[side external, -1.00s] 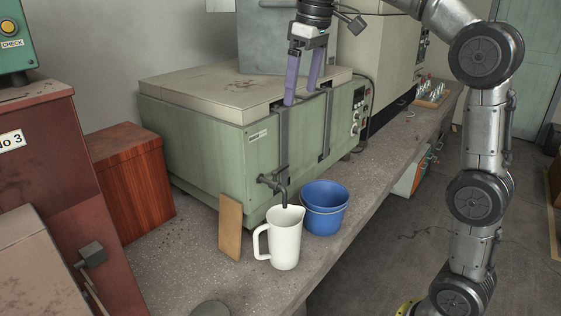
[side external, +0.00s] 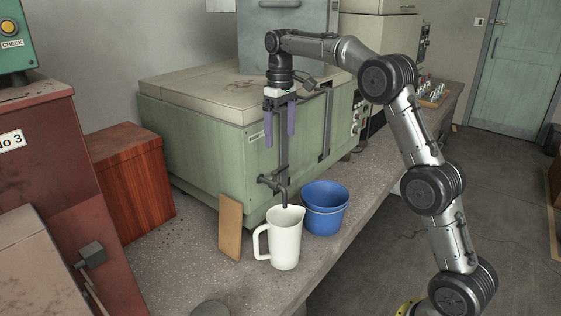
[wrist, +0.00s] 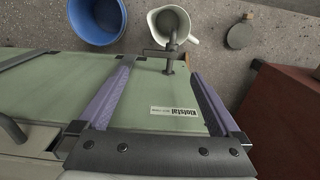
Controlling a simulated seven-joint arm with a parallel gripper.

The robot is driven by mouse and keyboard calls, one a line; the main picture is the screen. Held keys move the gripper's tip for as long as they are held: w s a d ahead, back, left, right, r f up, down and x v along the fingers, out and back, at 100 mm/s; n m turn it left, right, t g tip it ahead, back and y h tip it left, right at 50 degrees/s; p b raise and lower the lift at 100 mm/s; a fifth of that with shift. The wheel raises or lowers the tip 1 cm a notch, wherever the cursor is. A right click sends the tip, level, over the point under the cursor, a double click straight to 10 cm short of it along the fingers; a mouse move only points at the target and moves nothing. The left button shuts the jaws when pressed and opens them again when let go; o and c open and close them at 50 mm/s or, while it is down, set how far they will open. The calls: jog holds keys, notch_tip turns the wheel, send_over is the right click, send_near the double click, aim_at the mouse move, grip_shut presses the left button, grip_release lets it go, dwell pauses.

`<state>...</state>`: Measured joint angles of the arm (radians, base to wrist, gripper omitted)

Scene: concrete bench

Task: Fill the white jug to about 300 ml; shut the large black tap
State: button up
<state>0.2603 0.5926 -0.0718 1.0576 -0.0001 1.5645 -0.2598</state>
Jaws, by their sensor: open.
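The white jug (side external: 287,243) stands upright on the bench, its handle to the left. The dark tap (side external: 272,184) sticks out from the green tank above it, its spout down over the jug's mouth. My gripper (side external: 280,141) points down, open and empty, above the tap and in front of the tank. In the wrist view, my gripper (wrist: 162,70) has its fingers apart, with the tap (wrist: 168,55) just beyond the tips and the jug (wrist: 188,24) past it. I cannot make out a water stream or the level in the jug.
Blue nested buckets (side external: 325,207) stand close right of the jug. A brown board (side external: 230,226) leans on the tank (side external: 205,152) to the left. A round grey disc (side external: 210,308) lies at the front. A wooden box (side external: 133,180) stands at the far left.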

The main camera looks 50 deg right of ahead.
aim_at(280, 168)
notch_tip(280, 168, down, 9)
jog(key=shift+r, duration=0.1)
jog(key=shift+c, duration=0.2)
jog(key=c, duration=1.1)
jog(key=shift+s+m, duration=0.2)
jog(key=shift+m, duration=0.8)
jog(key=shift+s+m, duration=0.2)
jog(key=shift+m, duration=0.8)
jog(key=o, duration=1.1)
jog(key=shift+o, duration=0.2)
notch_tip(280, 168, up, 14)
